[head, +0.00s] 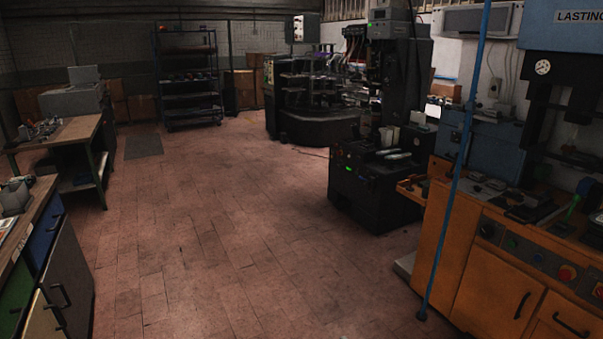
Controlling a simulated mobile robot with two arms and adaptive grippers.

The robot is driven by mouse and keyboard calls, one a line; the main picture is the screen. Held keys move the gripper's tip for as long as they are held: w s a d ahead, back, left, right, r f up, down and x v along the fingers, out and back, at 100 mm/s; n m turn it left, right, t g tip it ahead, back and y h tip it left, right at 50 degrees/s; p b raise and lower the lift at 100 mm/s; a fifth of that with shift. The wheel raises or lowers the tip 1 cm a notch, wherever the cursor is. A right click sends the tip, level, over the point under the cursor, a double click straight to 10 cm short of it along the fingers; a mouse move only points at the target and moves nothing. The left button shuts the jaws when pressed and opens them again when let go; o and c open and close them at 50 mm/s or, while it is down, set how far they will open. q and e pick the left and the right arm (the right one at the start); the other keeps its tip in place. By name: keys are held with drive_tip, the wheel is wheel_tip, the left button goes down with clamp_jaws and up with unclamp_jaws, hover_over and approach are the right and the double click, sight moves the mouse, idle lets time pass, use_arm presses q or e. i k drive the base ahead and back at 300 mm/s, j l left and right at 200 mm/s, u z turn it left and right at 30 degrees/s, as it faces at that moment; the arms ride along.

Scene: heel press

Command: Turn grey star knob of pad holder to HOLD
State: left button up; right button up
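Neither of my grippers is in the head view. A blue machine (567,24) marked "LASTING" stands at the right edge, above an orange cabinet (470,262). A small pale round part, like a knob or dial (543,67), shows on its dark front. I cannot tell whether it is the grey star knob. No pad holder or HOLD marking can be made out at this distance.
A blue pole (453,180) stands before the orange cabinet. A black machine (375,185) with green lights stands behind it. Workbenches (78,131) line the left, and a shelf rack (188,75) stands at the back. The brick-coloured floor (230,220) between is clear.

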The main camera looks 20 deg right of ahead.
sight(515, 191)
drive_tip(key=i+l+z, duration=0.15)
drive_tip(key=z, duration=0.25)
drive_tip(key=i+l+z, duration=0.45)
drive_tip(key=z, duration=0.3)
drive_tip(key=i+l+z, duration=0.15)
drive_tip(key=z, duration=0.2)
drive_tip(key=i+z, duration=0.15)
drive_tip(key=i, duration=0.7)
drive_tip(key=i+j+z, duration=0.15)
drive_tip(key=i, duration=0.75)
